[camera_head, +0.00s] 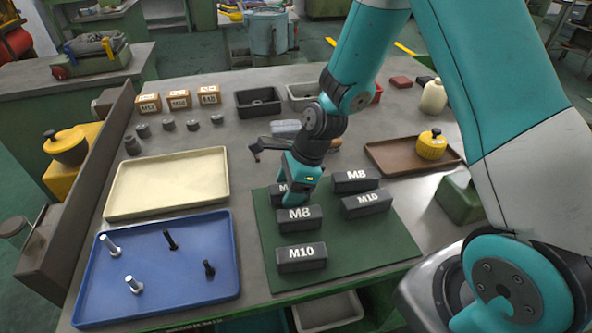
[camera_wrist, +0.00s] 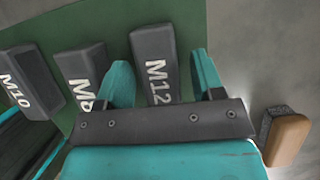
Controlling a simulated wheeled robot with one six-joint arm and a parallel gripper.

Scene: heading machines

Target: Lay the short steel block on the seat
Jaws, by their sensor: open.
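Several dark grey steel blocks with white size marks lie on a green mat (camera_head: 345,260). The M12 block (camera_wrist: 155,62) lies between my gripper's fingers (camera_wrist: 161,75) in the wrist view, which are open and stand either side of it. In the head view the M12 block (camera_head: 279,192) is mostly hidden by my gripper (camera_head: 291,188). M8 blocks (camera_head: 299,219) (camera_head: 355,181) and M10 blocks (camera_head: 302,258) (camera_head: 366,204) lie nearby. I cannot tell which block is the short one, or which thing is the seat.
A blue tray (camera_head: 205,285) with bolts and an empty cream tray (camera_head: 165,185) lie left of the mat. A brown tray (camera_head: 385,155) with a yellow pot (camera_head: 431,146) is at the right. A brush (camera_wrist: 287,137) lies beside the mat.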

